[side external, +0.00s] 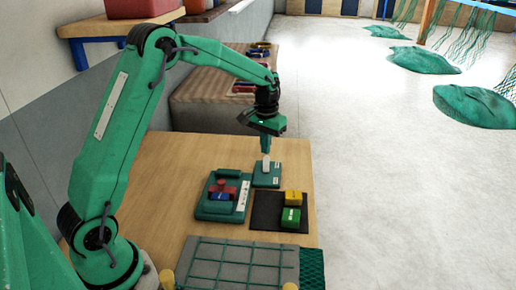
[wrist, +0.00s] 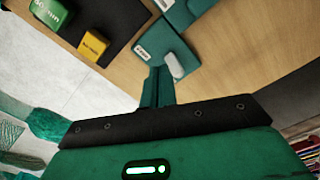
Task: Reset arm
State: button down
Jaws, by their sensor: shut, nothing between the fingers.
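My gripper (side external: 266,150) points down from the green arm above the back of the wooden table. In the wrist view its narrow green fingers (wrist: 157,88) are together, with nothing seen between them. Just below it is a small teal holder (side external: 267,181) with a pale grey rounded piece (side external: 265,164) standing on it. The wrist view shows the holder's white label (wrist: 144,53) and the grey piece (wrist: 174,65) close beside the fingertips. Whether the fingers touch the holder I cannot tell.
A teal tray (side external: 215,209) with red and blue pieces is left of the holder. A black mat (side external: 266,214) carries a yellow block (side external: 293,198) and a green block (side external: 290,217). A grey board with green netting (side external: 235,262) lies in front. The table's left (side external: 165,200) is clear.

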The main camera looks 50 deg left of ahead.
jog(key=shift+r, duration=0.1)
jog(key=s+d+r+m+t, duration=0.15)
jog(key=s+d+r, duration=0.25)
jog(key=s+r, duration=0.45)
jog(key=s+d+r+m+t, duration=0.1)
jog(key=s+d+r+t, duration=0.4)
jog(key=s, duration=1.4)
jog(key=shift+s+d+g, duration=0.15)
jog(key=shift+s+g, duration=0.05)
jog(key=shift+g, duration=0.25)
